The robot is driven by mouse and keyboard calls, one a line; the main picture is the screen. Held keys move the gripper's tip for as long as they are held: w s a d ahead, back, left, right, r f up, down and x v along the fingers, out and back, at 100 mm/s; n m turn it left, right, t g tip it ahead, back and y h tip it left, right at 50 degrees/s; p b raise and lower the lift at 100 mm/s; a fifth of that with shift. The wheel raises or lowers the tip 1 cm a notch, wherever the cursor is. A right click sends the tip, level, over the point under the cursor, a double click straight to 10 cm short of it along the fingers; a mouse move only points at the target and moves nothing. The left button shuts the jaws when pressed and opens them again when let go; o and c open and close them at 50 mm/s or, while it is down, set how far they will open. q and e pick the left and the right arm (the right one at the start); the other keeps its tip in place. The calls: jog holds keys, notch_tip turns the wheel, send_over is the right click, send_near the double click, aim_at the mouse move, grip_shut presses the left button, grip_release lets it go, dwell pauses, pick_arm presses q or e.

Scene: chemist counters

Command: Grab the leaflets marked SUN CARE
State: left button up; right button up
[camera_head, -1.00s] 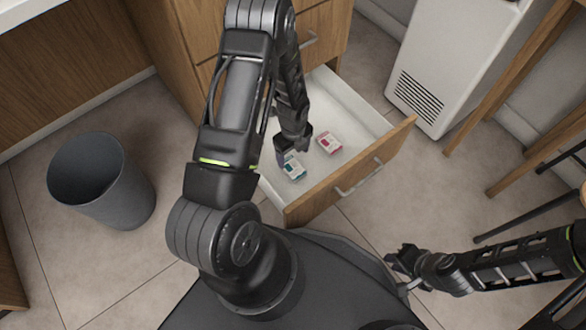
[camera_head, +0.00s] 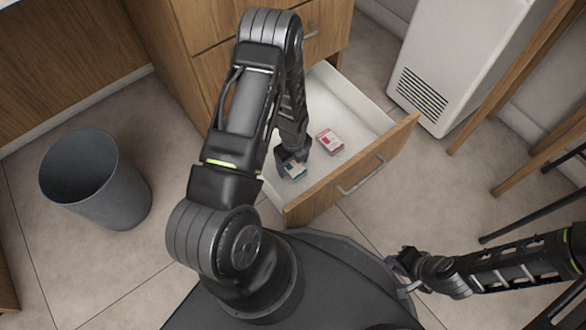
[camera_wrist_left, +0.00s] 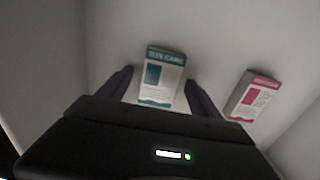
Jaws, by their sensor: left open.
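The SUN CARE leaflets (camera_wrist_left: 161,77), a small white stack with a teal header and teal picture, lie on the drawer floor. In the head view the teal leaflets (camera_head: 294,170) are partly covered by my left gripper (camera_head: 294,160). In the left wrist view my left gripper (camera_wrist_left: 160,88) is open, with one finger on each side of the leaflets; I cannot tell whether the fingers touch them. My right gripper (camera_head: 399,268) is away from the drawer, low at the right; its jaw state is unclear.
Pink-headed leaflets (camera_head: 330,141) lie in the same open drawer (camera_head: 347,87), to the right, also in the left wrist view (camera_wrist_left: 252,97). The drawer front (camera_head: 350,172) and walls stand around them. A grey bin (camera_head: 95,180) is at left, a white heater (camera_head: 460,60) at upper right.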

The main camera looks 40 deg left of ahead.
aim_at(293, 166)
pick_arm(q)
jog(key=shift+c, duration=0.3)
jog(key=c, duration=1.4)
jog(key=shift+r, duration=0.1)
notch_tip(293, 166, up, 10)
jog(key=p, duration=0.4)
dwell(0.4)
